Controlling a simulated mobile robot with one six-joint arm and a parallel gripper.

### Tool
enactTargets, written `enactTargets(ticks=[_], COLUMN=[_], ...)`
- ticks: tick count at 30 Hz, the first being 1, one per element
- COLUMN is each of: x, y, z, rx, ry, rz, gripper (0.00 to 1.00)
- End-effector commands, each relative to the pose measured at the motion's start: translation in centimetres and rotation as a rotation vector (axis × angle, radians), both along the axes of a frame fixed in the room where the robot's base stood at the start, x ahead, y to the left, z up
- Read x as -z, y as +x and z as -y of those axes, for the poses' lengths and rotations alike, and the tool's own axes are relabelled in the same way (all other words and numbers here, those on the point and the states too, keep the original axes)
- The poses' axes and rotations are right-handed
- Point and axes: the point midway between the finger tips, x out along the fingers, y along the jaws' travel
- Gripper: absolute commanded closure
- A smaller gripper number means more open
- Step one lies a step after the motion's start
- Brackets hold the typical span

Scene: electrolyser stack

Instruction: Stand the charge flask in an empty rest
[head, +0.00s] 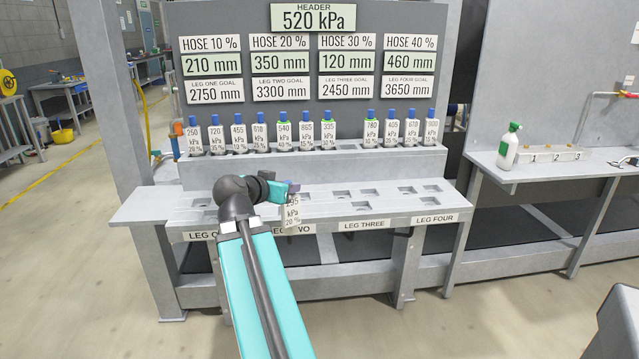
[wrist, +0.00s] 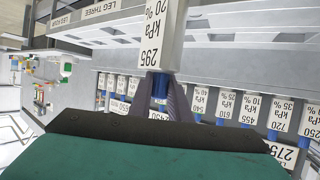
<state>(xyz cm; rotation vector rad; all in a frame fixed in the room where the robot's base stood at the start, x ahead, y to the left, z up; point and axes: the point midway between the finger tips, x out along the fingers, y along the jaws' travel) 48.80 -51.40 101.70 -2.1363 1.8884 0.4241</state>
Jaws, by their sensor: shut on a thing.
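My gripper (head: 285,188) is shut on a white flask (head: 292,212) with a blue cap and a label reading 295 kPa, 20 %. The fingers (wrist: 163,105) close around its blue end in the wrist view, where the flask (wrist: 160,35) appears inverted. It hangs roughly upright near the front of the bench by the LEG TWO sign, and I cannot tell whether it touches. Similar flasks stand along a raised grey ledge (head: 230,172), with one gap in the row (head: 349,143) between 335 and 780. The bench top (head: 240,207) has several square recesses that look empty.
A panel (head: 340,20) with pressure and length signs rises behind the ledge. On the right bench stand a white bottle with a green cap (head: 508,147) and a low block numbered 1, 2, 3 (head: 552,153). The floor at left (head: 60,250) is clear.

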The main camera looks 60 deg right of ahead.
Motion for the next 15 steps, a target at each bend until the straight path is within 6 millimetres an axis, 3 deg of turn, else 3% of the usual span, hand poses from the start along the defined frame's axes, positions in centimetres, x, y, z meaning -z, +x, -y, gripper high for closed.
enactTargets(ticks=[3,15], x=[0.8,3.5], y=[3.6,14.3], z=[-2.8,-13.3], rx=[-0.084,-0.379], ry=[0.000,-0.001], rz=[-0.001,0.000], gripper=[1.00,1.00])
